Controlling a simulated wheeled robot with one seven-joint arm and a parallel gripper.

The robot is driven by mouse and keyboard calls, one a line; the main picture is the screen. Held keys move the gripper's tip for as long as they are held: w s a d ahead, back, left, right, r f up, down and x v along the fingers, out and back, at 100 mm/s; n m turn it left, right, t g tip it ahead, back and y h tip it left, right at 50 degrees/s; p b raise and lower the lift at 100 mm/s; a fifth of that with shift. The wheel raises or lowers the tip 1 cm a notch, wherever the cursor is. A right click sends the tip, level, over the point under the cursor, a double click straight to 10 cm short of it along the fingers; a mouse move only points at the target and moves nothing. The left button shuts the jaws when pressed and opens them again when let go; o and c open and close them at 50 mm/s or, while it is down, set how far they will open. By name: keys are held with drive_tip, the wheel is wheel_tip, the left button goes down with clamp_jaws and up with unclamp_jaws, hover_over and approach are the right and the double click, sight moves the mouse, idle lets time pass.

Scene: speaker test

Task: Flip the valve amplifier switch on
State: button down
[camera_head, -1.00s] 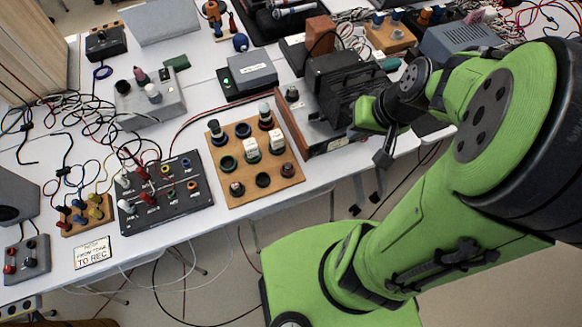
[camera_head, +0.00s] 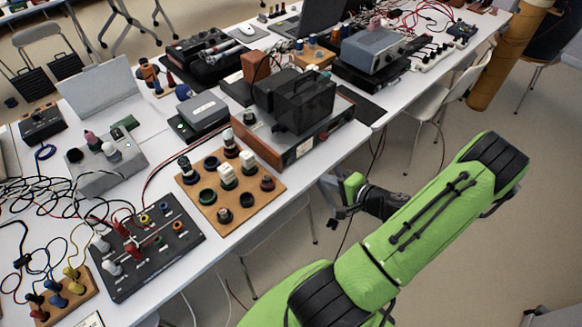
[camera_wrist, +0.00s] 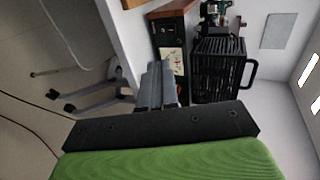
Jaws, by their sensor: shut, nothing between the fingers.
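The valve amplifier (camera_head: 305,146) sits near the table's front edge in the head view, with wooden sides, a black caged top and a front panel. The wrist view shows its black cage (camera_wrist: 217,68) and its front panel (camera_wrist: 172,62) with a pale meter-like patch. The switch is too small to make out. My gripper (camera_head: 330,190) is off the table's front edge, in front of the amplifier and apart from it. In the wrist view its fingers (camera_wrist: 160,75) are shut and empty, pointing toward the front panel and overlapping its lower part in the picture.
A wooden board with knobs (camera_head: 238,212) lies left of the amplifier. A black panel with plugs and cables (camera_head: 150,250) is further left. A grey-blue device (camera_head: 372,48) stands behind on the right. Open floor (camera_head: 450,220) lies in front of the table.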

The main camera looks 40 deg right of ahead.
drive_tip(key=b, duration=0.1)
approach(289, 160)
drive_tip(key=w+f, duration=0.2)
drive_tip(key=f, duration=0.1)
drive_tip(key=shift+w+f, duration=0.1)
drive_tip(key=shift+w, duration=0.05)
drive_tip(key=w, duration=0.2)
drive_tip(key=shift+w+r, duration=0.45)
drive_tip(key=shift+w, duration=0.3)
